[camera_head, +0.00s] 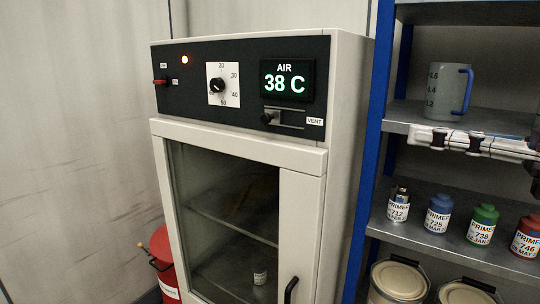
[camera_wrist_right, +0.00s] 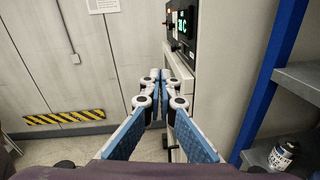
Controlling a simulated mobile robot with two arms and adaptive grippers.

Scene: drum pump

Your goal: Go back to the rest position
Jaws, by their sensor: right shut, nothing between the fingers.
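My right gripper (camera_head: 440,138) reaches in from the right edge of the head view, in front of the shelf rack and right of the oven. Its white fingers with dark joints point left, below a grey measuring jug. The right wrist view also shows this gripper (camera_wrist_right: 160,80), with its fingers together and nothing between them. The grey oven (camera_head: 336,170) stands upright in the middle of the head view, with its glass door shut and its display reading 38 C. A small can (camera_head: 260,273) is visible inside, behind the glass. My left gripper is not in view.
The blue-framed rack (camera_head: 374,150) holds the jug (camera_head: 446,92) and several small primer cans, including a blue-capped one (camera_head: 437,213). Larger tins (camera_head: 399,281) stand lower down. A red container (camera_head: 163,268) is left of the oven. The floor by the wall (camera_wrist_right: 35,147) looks clear.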

